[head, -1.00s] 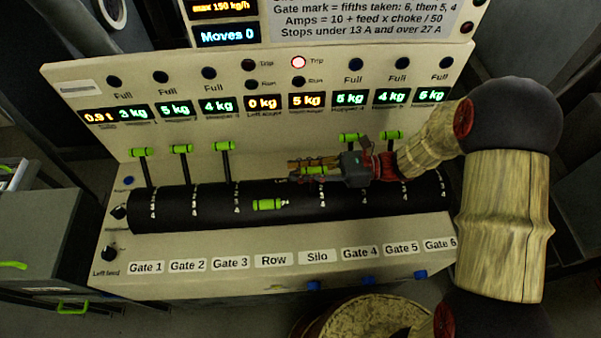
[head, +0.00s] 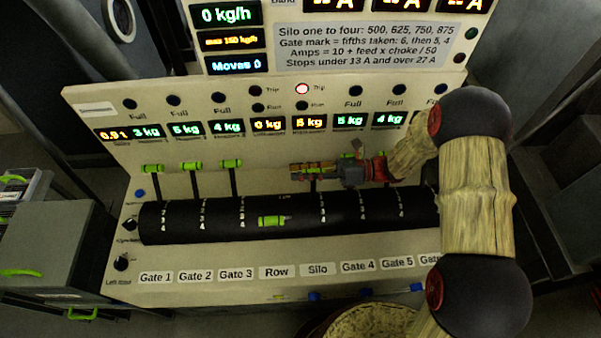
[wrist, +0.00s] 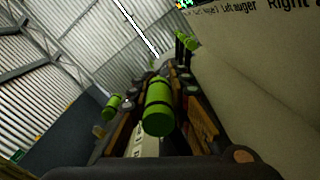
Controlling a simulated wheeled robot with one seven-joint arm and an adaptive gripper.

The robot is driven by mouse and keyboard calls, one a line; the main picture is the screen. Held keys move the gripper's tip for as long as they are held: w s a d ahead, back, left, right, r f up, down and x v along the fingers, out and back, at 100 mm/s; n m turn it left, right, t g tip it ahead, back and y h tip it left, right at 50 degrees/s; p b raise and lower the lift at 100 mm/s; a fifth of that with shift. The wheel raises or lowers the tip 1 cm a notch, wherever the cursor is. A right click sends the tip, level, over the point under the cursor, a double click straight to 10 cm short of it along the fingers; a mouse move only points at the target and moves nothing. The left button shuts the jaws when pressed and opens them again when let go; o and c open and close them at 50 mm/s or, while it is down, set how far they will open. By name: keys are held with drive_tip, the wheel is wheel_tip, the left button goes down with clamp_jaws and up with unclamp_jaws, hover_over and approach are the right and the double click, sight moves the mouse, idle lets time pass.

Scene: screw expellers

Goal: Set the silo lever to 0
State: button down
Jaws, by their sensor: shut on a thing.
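The silo lever (head: 313,186) rises from the black drum above the "Silo" label (head: 317,270). Its stem shows below my fingers, and it stands nearly as high as the upright gate levers. My gripper (head: 312,169) comes in from the right and is shut on the lever's green handle. In the wrist view, the green handle (wrist: 158,105) lies between the two fingers. The drum's silo scale (head: 321,210) shows small white marks, but the one at the lever is too small or covered to read.
The row lever's green handle (head: 272,220) lies low toward the front, just left of the silo lever. The handles of gates 1, 2 and 3 (head: 231,163) stand upright further left. My arm hides part of the right side. A round bin (head: 365,322) stands below.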

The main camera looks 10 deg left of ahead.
drive_tip(key=shift+f, duration=0.1)
drive_tip(key=c, duration=1.8)
unclamp_jaws()
drive_tip(key=shift+o, duration=0.7)
drive_tip(key=v, duration=1.2)
